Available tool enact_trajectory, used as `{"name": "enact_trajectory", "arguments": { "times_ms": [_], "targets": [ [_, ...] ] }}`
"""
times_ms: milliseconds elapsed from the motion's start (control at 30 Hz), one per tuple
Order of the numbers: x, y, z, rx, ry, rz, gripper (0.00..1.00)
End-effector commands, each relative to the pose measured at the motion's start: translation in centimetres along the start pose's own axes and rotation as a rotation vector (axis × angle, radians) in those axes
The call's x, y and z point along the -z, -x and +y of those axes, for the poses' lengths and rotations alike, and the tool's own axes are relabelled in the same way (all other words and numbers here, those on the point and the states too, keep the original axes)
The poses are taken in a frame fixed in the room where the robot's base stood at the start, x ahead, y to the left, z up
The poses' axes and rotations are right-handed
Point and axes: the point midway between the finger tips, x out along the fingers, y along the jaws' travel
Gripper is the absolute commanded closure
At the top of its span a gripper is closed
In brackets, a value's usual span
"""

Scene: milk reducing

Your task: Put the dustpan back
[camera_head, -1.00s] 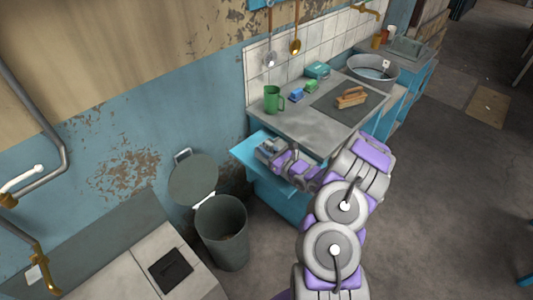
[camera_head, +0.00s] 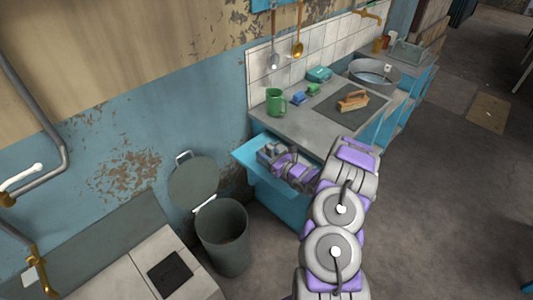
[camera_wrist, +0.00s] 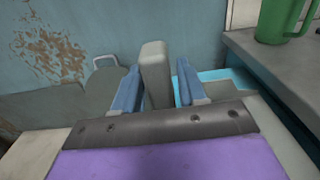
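My gripper (camera_head: 268,153) is over the open blue drawer (camera_head: 249,155) at the front of the counter. In the wrist view its two blue fingers (camera_wrist: 158,85) stand apart, one on each side of an upright grey bar (camera_wrist: 156,75). Only slim gaps show beside the bar, so I cannot tell whether the fingers press on it. I cannot tell whether this bar belongs to a dustpan. I cannot make out a dustpan for certain in either view; the gripper and arm hide part of the drawer.
A grey bin (camera_head: 223,238) with its lid raised stands left of the drawer. A green mug (camera_head: 274,101) is on the counter near its left end. A wooden item (camera_head: 352,101) lies on a dark board. A metal basin (camera_head: 374,75) is farther back. Open floor is at right.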

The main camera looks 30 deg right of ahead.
Motion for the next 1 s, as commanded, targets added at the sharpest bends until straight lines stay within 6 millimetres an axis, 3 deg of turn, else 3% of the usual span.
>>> {"name": "enact_trajectory", "arguments": {
  "times_ms": [100,467,1000],
  "targets": [
    [0.0,0.1,-0.1,0.001,-0.001,-0.001,0.49],
    [-0.1,1.1,-0.1,0.002,-0.002,0.001,0.49],
    [-0.1,10.7,-0.2,0.005,-0.002,0.0,0.49]
  ]
}}
